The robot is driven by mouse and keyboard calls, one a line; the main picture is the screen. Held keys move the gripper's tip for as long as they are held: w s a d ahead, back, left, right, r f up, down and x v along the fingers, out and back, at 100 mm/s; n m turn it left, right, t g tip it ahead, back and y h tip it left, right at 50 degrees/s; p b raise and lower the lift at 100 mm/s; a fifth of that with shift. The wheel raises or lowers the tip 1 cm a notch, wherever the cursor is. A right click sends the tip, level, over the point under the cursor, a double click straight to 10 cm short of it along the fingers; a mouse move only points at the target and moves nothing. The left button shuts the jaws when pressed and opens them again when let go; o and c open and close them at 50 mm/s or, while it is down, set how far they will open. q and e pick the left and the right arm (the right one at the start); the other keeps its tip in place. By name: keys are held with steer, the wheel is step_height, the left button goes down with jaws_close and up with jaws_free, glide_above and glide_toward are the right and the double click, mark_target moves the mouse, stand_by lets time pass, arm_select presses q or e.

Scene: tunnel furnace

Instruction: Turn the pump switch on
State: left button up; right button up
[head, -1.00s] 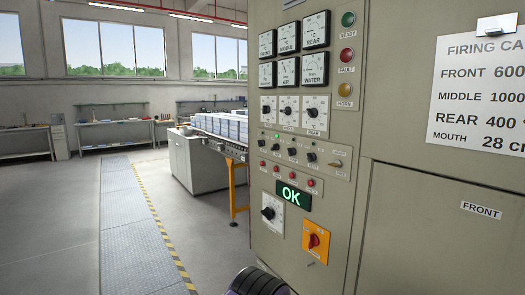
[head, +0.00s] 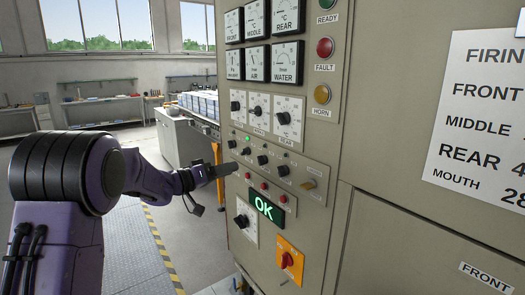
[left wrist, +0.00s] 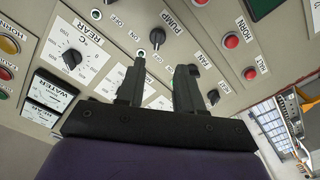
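The grey control panel (head: 226,112) carries a row of small black switch knobs with indicator lamps above them. In the left wrist view, the PUMP label (left wrist: 172,22) is readable, and the knob beside it appears to be the pump switch (left wrist: 157,38). In the head view, that seems to be the third knob (head: 262,160); its label is too small to read. My left gripper (head: 226,169) is in front of the panel's left part. Its two fingers (left wrist: 158,85) are apart with nothing between them. The right finger hides some of the panel near the FAN label. My right gripper is not in view.
Dials, gauges and coloured lamps cover the panel above. Below are red buttons, a green OK display (head: 267,209) and an orange plate with a red rotary switch (head: 287,260). One green lamp (head: 247,138) is lit. A loaded conveyor (head: 200,104) stands behind; open floor lies left.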

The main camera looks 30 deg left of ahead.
mark_target(258, 160)
arm_select(q)
steer(key=p+x, duration=0.1)
steer(key=x, duration=0.2)
steer(key=p+x, duration=0.1)
steer(key=x, duration=0.2)
steer(key=p+x, duration=0.1)
steer(key=x, duration=0.2)
steer(key=shift+r, duration=0.3)
steer(key=shift+w+d+f+p, duration=0.1)
steer(key=shift+w+d+p, duration=0.15)
steer(key=shift+w+p, duration=0.15)
jaws_close()
